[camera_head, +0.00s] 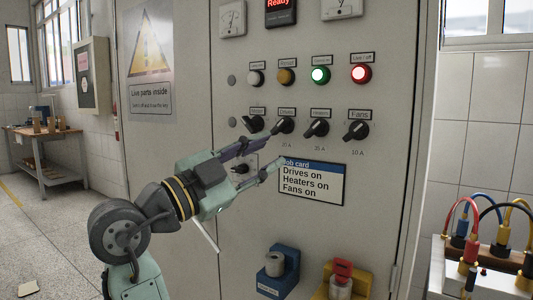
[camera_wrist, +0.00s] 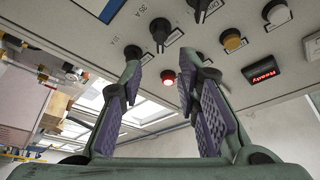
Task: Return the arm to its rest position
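My arm reaches in from the lower left of the head view, up toward the grey control cabinet. My gripper (camera_head: 274,153) is open, with its two fingers apart and nothing visible between them. In the head view its tips overlap the area just below the Drives knob (camera_head: 283,126) and the upper left of the job card (camera_head: 312,184); I cannot tell whether they touch the panel. In the wrist view my gripper (camera_wrist: 161,58) frames a lit red lamp (camera_wrist: 168,79) between spread fingers.
The panel carries a Heaters knob (camera_head: 317,128), a Fans knob (camera_head: 356,131), a lit green lamp (camera_head: 320,75) and a red "Ready" display (camera_head: 281,10). Padlock-like items (camera_head: 277,264) stand low in front. A cable rack (camera_head: 486,262) is at right, a workbench (camera_head: 42,134) far left.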

